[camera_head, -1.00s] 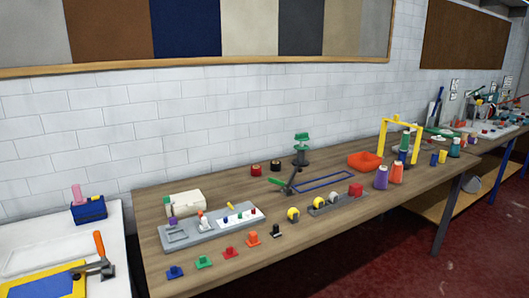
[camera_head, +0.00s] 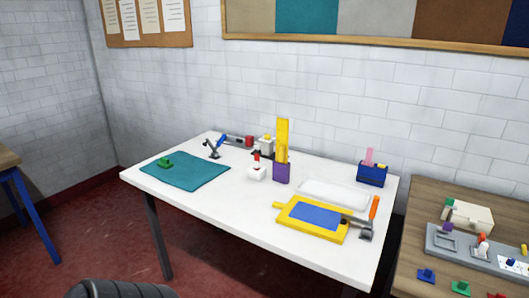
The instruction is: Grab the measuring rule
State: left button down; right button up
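A tall flat yellow piece (camera_head: 282,138), which looks like the measuring rule, stands upright in a purple holder (camera_head: 281,173) on the white table (camera_head: 225,203). Its lower end is hidden in the holder. It is too small to make out any markings on it. Neither of my grippers shows in the head view, so nothing is seen touching the rule.
Beside the holder are a white block with a red top (camera_head: 256,171) and a clamp-like tool (camera_head: 213,149). A teal cloth (camera_head: 185,175) lies left. A yellow-framed blue board (camera_head: 315,216), an orange-handled tool (camera_head: 373,209) and a blue box (camera_head: 372,174) are right.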

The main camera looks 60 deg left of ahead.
aim_at(282, 124)
jog(key=u, duration=1.7)
jog(key=i+j+u, duration=0.2)
jog(key=k+j, duration=0.05)
jog(key=j, duration=0.05)
